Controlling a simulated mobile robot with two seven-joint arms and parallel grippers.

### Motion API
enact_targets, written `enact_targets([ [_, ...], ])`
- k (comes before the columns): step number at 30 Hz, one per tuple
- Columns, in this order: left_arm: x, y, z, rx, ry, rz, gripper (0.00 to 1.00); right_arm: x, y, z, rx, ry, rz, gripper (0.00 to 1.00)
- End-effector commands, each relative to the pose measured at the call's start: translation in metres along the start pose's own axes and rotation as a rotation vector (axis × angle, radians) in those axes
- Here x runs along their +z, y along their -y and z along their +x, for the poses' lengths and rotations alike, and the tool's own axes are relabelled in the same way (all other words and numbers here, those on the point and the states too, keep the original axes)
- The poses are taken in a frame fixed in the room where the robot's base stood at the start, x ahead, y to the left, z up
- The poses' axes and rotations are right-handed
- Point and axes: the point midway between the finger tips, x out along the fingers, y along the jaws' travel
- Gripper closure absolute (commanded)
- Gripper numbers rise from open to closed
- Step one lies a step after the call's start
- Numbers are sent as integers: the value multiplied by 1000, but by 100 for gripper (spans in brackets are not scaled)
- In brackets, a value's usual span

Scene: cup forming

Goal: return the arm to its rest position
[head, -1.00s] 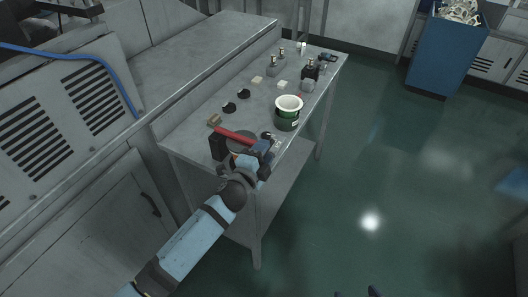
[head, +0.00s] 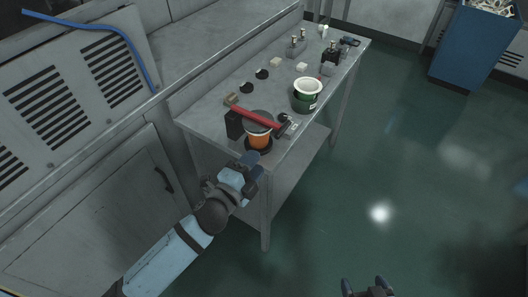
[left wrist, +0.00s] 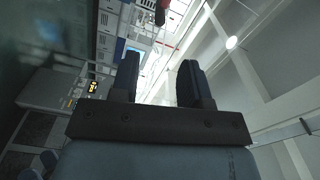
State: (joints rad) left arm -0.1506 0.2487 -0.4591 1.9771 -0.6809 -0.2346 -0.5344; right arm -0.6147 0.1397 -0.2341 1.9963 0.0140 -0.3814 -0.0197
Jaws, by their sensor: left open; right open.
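My left arm comes in from the lower left in the head view. Its gripper (head: 252,165) is off the table's front edge, just below an orange and dark cup-like object (head: 258,138). In the left wrist view the two dark fingers (left wrist: 160,80) stand apart with nothing between them. Part of a red object (left wrist: 165,25) shows beyond them. My right gripper (head: 368,287) shows only by its fingertips at the bottom edge; they are apart and empty.
The grey table (head: 215,105) holds a red-handled tool (head: 255,115), a green tub with a white rim (head: 307,95), and several small blocks and bottles. A blue bin (head: 475,45) stands at the far right. The green floor (head: 420,180) to the right is open.

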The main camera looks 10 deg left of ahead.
Motion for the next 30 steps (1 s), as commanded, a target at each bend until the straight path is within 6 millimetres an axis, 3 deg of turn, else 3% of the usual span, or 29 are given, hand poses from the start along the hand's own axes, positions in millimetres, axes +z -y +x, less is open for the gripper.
enact_targets([
  [5,0,0,-11,-1,0,1,58,-1,0,0,0,-1,2,14],
  [22,1,-1,-15,16,11,-43,58,-4,1,-2,-1,2,3,14],
  [26,9,-14,-45,111,93,-312,58,-23,1,-16,0,7,2,14],
  [30,18,-42,-103,240,262,-770,58,-53,1,-35,3,1,0,14],
])
